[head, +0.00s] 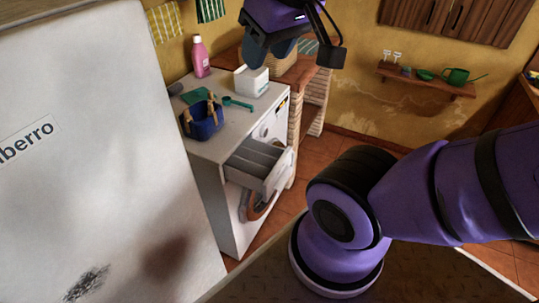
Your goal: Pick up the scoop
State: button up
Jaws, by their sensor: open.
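A teal scoop (237,102) lies on top of the white washing machine (222,147), right of a blue basket (206,122) and in front of a white box. My gripper (292,56) hangs at the top of the head view, up and to the right of the scoop in the picture. It is open and apart from the scoop. Nothing shows held in it.
The white box (251,82), a pink bottle (200,57) and a green item (194,96) also stand on the machine. Its detergent drawer (259,164) is pulled out. A large white fridge (90,150) fills the left. A wall shelf (426,80) is at upper right.

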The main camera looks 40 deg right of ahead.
aim_at(237, 105)
jog(key=i+l, duration=0.1)
jog(key=l, duration=0.3)
jog(key=i+l+u, duration=0.15)
jog(key=l, duration=0.25)
jog(key=i+l, duration=0.1)
jog(key=l, duration=0.35)
jog(key=i+l+u, duration=0.15)
jog(key=l, duration=0.25)
jog(key=k, duration=0.05)
